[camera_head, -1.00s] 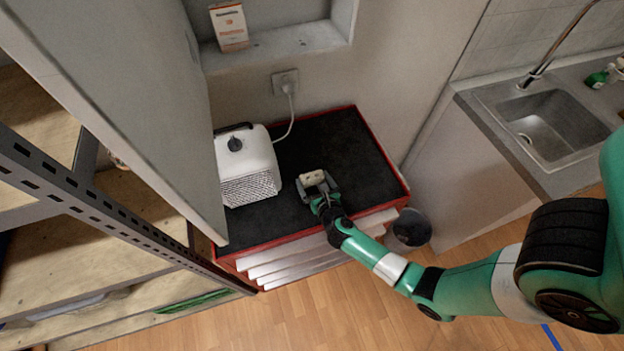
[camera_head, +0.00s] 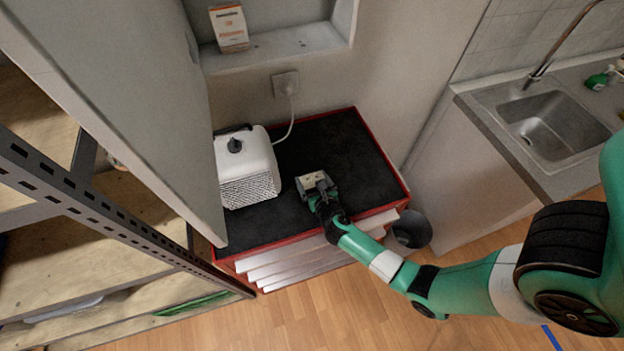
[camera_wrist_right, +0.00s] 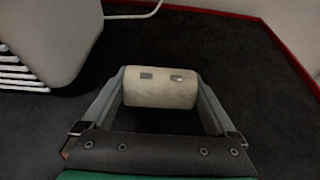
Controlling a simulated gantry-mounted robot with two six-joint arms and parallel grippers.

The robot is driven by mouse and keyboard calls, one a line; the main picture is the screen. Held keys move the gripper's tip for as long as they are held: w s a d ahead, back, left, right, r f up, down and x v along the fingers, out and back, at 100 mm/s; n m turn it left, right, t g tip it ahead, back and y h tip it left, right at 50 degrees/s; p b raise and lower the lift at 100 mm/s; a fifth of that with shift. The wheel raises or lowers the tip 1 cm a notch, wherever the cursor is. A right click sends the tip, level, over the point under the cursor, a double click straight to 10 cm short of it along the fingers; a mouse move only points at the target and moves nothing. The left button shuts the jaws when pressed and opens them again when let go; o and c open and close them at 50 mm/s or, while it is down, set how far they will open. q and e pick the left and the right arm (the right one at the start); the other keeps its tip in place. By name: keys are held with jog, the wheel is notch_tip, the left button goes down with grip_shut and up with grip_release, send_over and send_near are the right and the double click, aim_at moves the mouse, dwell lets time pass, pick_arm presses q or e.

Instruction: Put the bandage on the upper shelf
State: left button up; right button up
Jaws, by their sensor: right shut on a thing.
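The bandage (camera_head: 312,180) is a small cream-coloured roll with two metal clips, seen close in the right wrist view (camera_wrist_right: 160,88). My right gripper (camera_head: 314,184) is shut on it, with one finger at each end of the roll in the wrist view (camera_wrist_right: 161,95). The gripper is over the black top of the red-edged cabinet (camera_head: 345,155), to the right of the white heater. I cannot tell how far the roll is above the top. My left gripper is not in view.
The white heater (camera_head: 247,165) stands left of the gripper, its cable running to a wall socket (camera_head: 286,84). A wall niche (camera_head: 275,45) behind holds an orange-and-white box (camera_head: 229,28). A shelving rack (camera_head: 110,215) and grey panel stand at left, a sink (camera_head: 553,125) at right.

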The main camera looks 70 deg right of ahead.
aim_at(313, 178)
jog(key=r+p, duration=0.2)
jog(key=r, duration=0.2)
jog(key=shift+s+a+r+p, duration=0.15)
jog(key=shift+s+p, duration=0.1)
jog(key=shift+p, duration=0.15)
jog(key=s+a+r+p, duration=0.2)
jog(key=s+r, duration=0.2)
jog(key=s, duration=0.2)
jog(key=s+a+r+p, duration=0.2)
jog(key=s+a+r, duration=0.1)
jog(key=s, duration=0.3)
jog(key=shift+s+a+r, duration=0.15)
jog(key=shift+a+r, duration=0.1)
jog(key=shift+r, duration=0.55)
